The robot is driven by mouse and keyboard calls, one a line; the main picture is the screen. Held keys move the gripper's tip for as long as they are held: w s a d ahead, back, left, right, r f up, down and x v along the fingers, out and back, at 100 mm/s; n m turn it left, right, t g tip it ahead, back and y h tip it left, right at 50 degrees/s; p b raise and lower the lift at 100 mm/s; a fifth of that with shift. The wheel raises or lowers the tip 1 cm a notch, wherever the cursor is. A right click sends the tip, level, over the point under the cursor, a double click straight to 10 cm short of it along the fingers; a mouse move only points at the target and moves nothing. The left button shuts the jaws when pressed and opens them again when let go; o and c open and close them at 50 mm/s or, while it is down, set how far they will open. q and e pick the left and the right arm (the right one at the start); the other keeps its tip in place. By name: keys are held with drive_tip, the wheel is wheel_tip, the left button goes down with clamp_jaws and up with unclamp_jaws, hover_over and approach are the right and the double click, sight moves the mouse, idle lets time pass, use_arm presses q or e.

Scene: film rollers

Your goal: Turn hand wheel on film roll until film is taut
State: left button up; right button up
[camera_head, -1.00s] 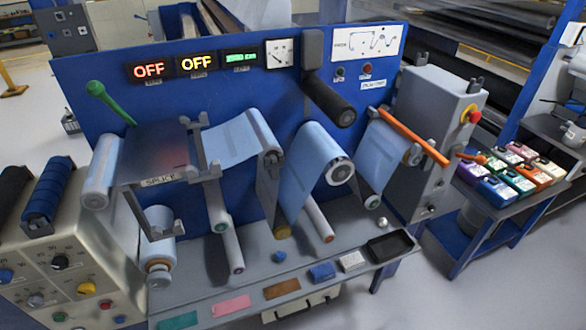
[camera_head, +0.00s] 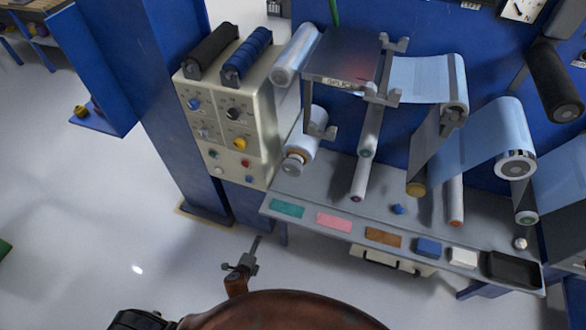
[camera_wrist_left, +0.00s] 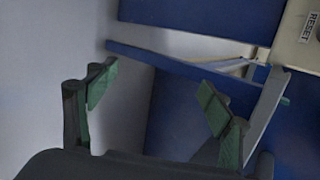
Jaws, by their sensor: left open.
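Pale blue film (camera_head: 428,80) runs over rollers on the blue machine. A larger film roll (camera_head: 515,165) with a white and grey end is at the right, and a small roll (camera_head: 304,145) hangs lower left. I cannot pick out a hand wheel for certain. My left gripper (camera_wrist_left: 155,88) is open and empty in the left wrist view, its green-padded fingers apart. It points toward a blue panel and is not clearly seen in the head view. My right gripper is not in view.
A cream control box (camera_head: 230,125) with knobs stands left of the rollers. A grey shelf (camera_head: 330,185) with coloured blocks and a black tray (camera_head: 515,268) juts out below. A brown rounded shape (camera_head: 280,312) fills the bottom. Floor (camera_head: 90,220) is clear at left.

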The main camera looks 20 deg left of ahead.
use_arm(q)
drive_tip(key=w+d+r+m+t, duration=0.25)
drive_tip(key=w+r, duration=0.25)
drive_tip(key=r, duration=0.3)
drive_tip(key=w+d+r+m+t, duration=0.1)
drive_tip(key=w+r+m, duration=0.35)
drive_tip(key=r, duration=0.35)
drive_tip(key=m+t+h, duration=0.2)
drive_tip(key=m+t, duration=0.3)
drive_tip(key=m, duration=0.3)
approach(291, 171)
drive_tip(key=w, duration=0.4)
drive_tip(key=shift+w+d+r, duration=0.15)
drive_tip(key=shift+d+r, duration=0.05)
drive_tip(key=w, duration=0.7)
drive_tip(key=shift+d+f+b, duration=0.1)
drive_tip(key=shift+b, duration=0.2)
drive_tip(key=shift+c, duration=0.7)
